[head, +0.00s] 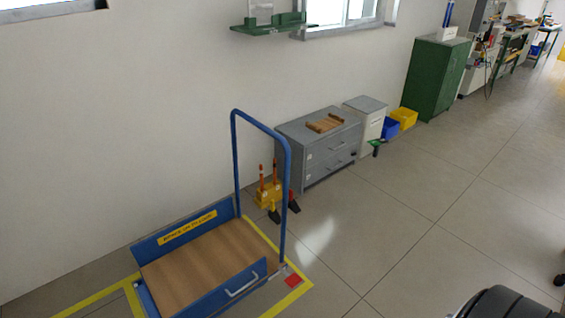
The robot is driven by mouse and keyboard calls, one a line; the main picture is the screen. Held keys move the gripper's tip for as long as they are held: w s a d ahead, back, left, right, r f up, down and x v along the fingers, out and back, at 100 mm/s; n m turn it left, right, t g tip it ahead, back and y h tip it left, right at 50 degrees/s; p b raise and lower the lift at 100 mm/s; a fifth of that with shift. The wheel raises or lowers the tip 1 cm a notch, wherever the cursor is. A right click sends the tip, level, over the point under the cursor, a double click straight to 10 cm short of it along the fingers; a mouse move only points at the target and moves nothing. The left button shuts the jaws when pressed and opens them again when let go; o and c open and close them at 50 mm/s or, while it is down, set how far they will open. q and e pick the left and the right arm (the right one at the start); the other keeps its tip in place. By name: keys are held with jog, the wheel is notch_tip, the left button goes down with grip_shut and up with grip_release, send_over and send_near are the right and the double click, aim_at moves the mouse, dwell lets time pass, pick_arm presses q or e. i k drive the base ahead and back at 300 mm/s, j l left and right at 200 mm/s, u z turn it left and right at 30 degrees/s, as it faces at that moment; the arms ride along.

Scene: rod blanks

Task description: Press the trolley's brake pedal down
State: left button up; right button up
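The trolley (205,262) stands at the lower left, with a wooden deck, blue side panels and a tall blue push handle (236,160). A yellow label is on its far side panel. A small red pedal (292,281) shows low at the trolley's right corner, beside the foot of the handle. It is too small to tell whether it is up or pressed down. Neither of my grippers is in view, and nothing is seen touching the trolley or the pedal.
Yellow floor lines (293,298) run around the trolley. Behind it stand a grey drawer cabinet (296,150), a yellow holder with orange-handled tools (268,192), blue and yellow bins (404,117) and a green cabinet (436,75).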

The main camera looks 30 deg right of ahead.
aim_at(292, 280)
jog(key=z, duration=1.2)
